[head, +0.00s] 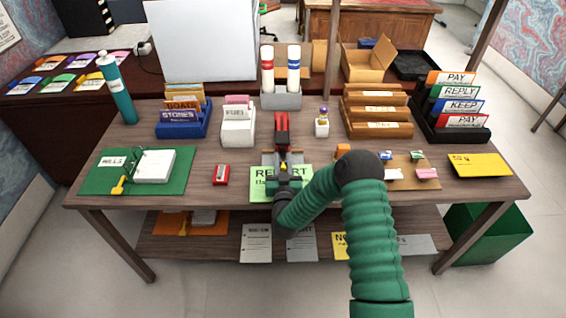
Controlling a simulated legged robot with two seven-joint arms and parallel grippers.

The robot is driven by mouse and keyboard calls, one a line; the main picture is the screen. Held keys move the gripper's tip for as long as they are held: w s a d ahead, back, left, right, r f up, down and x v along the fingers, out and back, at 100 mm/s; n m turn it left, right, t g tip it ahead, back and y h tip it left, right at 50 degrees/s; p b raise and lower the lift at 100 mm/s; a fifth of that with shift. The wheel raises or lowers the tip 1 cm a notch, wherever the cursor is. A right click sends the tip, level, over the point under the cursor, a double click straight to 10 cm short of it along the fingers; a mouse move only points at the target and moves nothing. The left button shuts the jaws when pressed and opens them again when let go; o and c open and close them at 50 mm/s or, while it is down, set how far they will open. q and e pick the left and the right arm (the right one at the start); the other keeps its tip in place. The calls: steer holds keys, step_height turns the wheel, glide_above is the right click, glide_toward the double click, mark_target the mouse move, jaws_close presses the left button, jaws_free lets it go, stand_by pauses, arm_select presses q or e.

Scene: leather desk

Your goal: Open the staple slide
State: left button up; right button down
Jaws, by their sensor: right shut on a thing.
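A red and dark stapler (282,124) stands near the middle of the desk, with its red upper part pointing up and away from me. My right gripper (284,170) is at the near end of the stapler, above the green REPORT sheet (258,188). It is shut on a part of the stapler. A small yellow piece shows at the jaws. The gripper and wrist hide most of the stapler's near end, so I cannot tell how far the staple slide is out. My left gripper is not in view.
A red sharpener-like block (221,175) lies left of the sheet, and a green mat (108,180) with a white pad is further left. A brown board (408,183) with small items lies right of my arm. File holders (378,130) and a tube stand (281,100) line the back.

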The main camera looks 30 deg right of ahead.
stand_by(0.7)
steer(key=shift+s+a, duration=0.35)
steer(key=shift+s, duration=0.2)
steer(key=c, duration=1.3)
jaws_free()
steer(key=b+v, duration=0.1)
steer(key=v, duration=1.5)
steer(key=shift+s+a+f+b, duration=0.1)
steer(key=shift+s+a+b, duration=0.2)
steer(key=shift+b, duration=0.05)
steer(key=shift+d, duration=0.1)
